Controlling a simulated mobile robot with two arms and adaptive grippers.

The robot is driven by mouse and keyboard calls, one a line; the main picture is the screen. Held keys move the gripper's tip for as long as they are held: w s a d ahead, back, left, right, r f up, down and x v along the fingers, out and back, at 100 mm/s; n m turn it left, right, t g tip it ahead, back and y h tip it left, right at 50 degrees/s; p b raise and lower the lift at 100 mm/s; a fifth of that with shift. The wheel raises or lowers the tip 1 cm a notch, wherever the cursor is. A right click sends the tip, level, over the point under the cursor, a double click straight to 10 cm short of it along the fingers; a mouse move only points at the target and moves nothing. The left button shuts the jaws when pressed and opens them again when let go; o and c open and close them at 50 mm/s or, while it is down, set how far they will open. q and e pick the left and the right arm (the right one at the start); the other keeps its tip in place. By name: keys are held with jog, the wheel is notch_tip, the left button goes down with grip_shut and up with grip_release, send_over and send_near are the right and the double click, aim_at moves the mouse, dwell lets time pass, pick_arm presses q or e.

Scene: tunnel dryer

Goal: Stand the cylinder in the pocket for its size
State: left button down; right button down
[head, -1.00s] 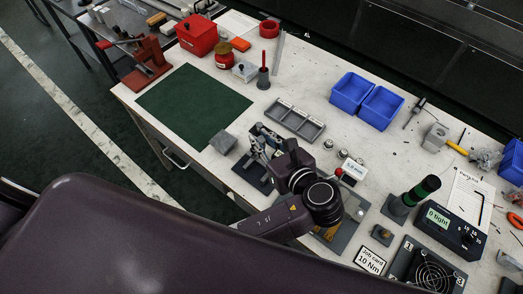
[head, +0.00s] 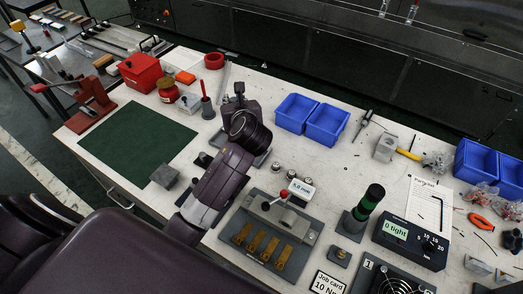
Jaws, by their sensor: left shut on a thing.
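My left gripper (head: 238,100) is over the table's middle, beyond my wrist, which hides most of it. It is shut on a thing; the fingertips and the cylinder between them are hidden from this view. A grey pocket tray (head: 263,158) lies behind and below my wrist, and only its right end shows. Its pockets are covered by my arm. My right gripper is not in view.
Small metal round pieces (head: 277,167) stand near a white 5.0 mm sign (head: 301,190). A clamp fixture (head: 268,240) is in front. Blue bins (head: 326,123) stand behind right. A green mat (head: 138,143) lies left. A green-black post (head: 362,210) rises at right.

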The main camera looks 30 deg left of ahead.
pick_arm(q)
jog(key=shift+w+a+f, duration=0.1)
jog(key=shift+w, duration=0.2)
notch_tip(320, 180, down, 15)
jog(key=shift+r+b, duration=0.1)
jog(key=shift+b, duration=0.6)
jog(key=shift+f+b, duration=0.45)
jog(key=shift+f, duration=1.9)
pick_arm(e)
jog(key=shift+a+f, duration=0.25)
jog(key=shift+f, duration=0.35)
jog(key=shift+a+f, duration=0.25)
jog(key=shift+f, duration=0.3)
pick_arm(q)
jog(key=c, duration=2.2)
grip_release()
jog(key=shift+f, duration=0.15)
jog(key=shift+c, duration=0.2)
jog(key=o, duration=0.4)
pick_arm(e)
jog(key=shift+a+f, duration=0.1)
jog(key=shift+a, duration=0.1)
